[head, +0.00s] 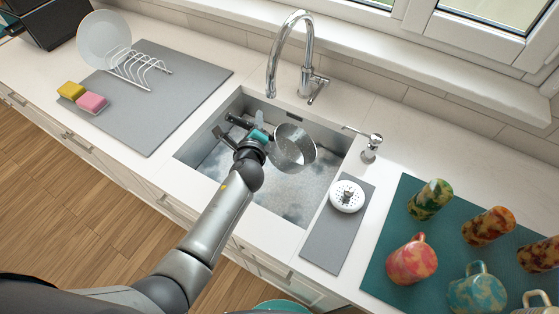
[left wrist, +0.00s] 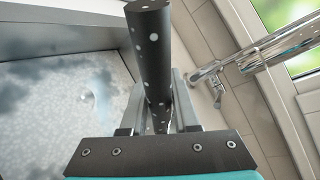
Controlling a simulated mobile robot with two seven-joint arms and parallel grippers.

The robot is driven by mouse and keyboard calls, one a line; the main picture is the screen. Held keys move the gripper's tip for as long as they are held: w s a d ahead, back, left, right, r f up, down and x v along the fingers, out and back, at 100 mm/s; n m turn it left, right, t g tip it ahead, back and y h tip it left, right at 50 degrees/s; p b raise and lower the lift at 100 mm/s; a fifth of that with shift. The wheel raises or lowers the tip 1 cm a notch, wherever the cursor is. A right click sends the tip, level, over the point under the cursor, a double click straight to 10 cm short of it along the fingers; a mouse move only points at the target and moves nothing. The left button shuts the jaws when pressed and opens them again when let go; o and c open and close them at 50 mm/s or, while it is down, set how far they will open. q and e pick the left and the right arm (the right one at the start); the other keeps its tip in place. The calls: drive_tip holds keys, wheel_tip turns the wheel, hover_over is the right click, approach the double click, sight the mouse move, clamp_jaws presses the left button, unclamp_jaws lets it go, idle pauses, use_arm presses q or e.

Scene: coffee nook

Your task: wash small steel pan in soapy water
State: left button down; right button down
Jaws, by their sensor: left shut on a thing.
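The small steel pan (head: 295,148) is over the right half of the sink, tilted with its round bowl opening toward me. My left gripper (head: 258,125) is shut on its dark handle (head: 238,121). In the left wrist view the handle (left wrist: 152,50), dotted with white specks, runs between the two fingers (left wrist: 160,108); the bowl is out of that view. Soapy water (head: 285,192) with pale foam patches fills the sink (head: 186,155); it also shows in the left wrist view (left wrist: 50,100). I cannot tell whether the pan touches the water. My right gripper is not in view.
A chrome faucet (head: 270,75) and a soap dispenser (head: 370,147) stand behind the sink. Left is a grey mat (head: 170,100) with a rack (head: 140,68), plate (head: 103,38) and sponges (head: 82,98).

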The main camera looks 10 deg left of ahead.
use_arm(q)
wheel_tip(320, 180, up, 13)
drive_tip(key=p, duration=0.7)
drive_tip(key=shift+f+p, duration=0.2)
drive_tip(key=shift+p, duration=0.2)
